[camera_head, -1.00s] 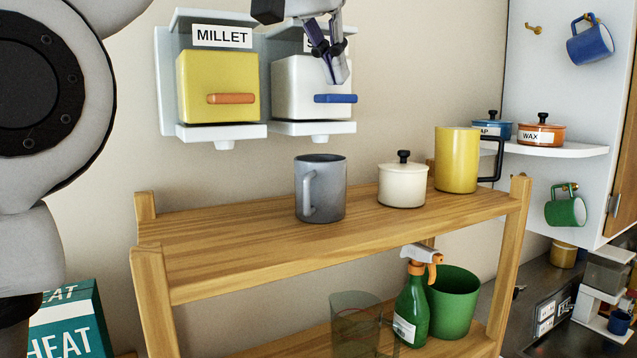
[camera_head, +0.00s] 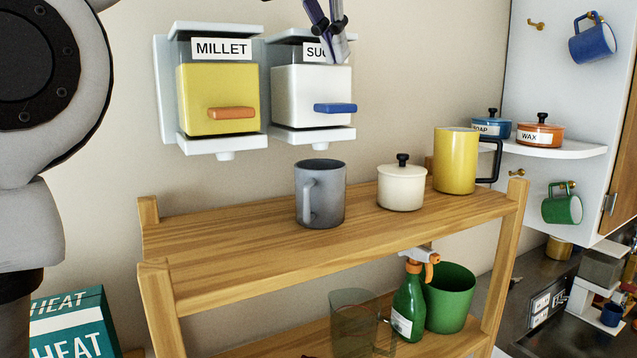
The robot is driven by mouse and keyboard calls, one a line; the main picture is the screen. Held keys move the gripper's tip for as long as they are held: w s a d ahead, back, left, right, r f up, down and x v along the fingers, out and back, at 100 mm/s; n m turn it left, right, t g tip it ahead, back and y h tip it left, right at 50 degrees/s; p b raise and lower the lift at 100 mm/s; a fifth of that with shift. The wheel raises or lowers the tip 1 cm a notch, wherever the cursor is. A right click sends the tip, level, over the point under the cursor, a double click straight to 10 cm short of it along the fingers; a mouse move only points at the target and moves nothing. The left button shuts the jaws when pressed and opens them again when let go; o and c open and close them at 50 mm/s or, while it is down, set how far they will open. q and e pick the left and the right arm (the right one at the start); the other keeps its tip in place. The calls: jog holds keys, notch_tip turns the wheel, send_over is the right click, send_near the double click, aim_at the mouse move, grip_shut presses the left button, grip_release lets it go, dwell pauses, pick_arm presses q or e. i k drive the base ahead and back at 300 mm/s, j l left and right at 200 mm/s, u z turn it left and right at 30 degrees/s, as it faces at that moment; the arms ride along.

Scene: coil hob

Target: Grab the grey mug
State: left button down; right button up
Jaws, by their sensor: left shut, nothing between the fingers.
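The grey mug (camera_head: 326,195) stands upright on the wooden shelf's top board (camera_head: 250,235), with its handle toward me and slightly left. My left gripper (camera_head: 336,50) is at the top edge of the picture, well above the mug and apart from it, in front of the sugar dispenser. Its fingers point down and are shut with nothing between them. Its upper part is cut off by the picture edge. My right gripper does not show.
A white lidded pot (camera_head: 401,186) and a yellow mug (camera_head: 456,160) stand right of the grey mug. The millet dispenser (camera_head: 215,95) and sugar dispenser (camera_head: 300,95) hang on the wall behind. The top board is bare left of the mug.

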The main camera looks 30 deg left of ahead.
aim_at(320, 184)
jog(key=k+l, duration=0.65)
jog(key=k, duration=0.25)
